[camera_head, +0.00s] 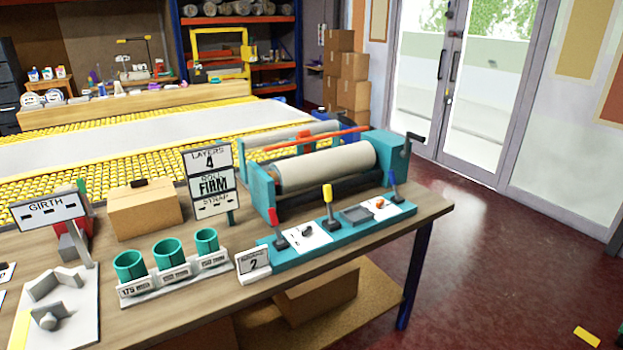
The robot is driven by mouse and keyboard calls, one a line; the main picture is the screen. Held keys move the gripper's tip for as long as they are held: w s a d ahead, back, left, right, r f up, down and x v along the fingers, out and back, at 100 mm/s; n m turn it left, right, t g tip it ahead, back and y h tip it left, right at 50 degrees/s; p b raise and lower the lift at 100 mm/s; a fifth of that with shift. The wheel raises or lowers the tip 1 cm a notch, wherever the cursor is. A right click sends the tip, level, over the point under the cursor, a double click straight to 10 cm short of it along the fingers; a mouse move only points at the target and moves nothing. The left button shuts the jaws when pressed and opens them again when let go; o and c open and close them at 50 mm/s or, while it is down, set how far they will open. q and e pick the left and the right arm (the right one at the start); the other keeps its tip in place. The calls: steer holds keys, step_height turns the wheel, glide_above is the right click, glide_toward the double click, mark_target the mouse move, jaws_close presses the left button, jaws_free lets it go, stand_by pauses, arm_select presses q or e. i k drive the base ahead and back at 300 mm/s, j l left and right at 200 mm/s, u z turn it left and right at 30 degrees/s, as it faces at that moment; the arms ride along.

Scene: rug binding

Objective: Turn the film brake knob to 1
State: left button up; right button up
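A teal control panel (291,257) lies along the front of the table, before a film roller machine (325,166). On it stand a red lever (273,218), a yellow-topped lever (327,196) and a blue lever (393,180). A small dark knob (307,231) sits on a white plate between the red and yellow levers. A small orange knob (380,203) sits on another white plate near the blue lever. I cannot read the plate markings, nor tell which knob is the film brake. Neither of my grippers is in view.
A sign reading 2 (253,265) stands at the panel's left end. Left of it are three green cups (168,254), a layers/roll/strap sign (212,181), a cardboard box (145,208) and a girth sign (47,209). The floor (490,260) right of the table is mostly clear.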

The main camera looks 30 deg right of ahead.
mark_target(380, 202)
steer(key=z, duration=1.45)
steer(key=i+u, duration=0.35)
steer(key=i, duration=0.15)
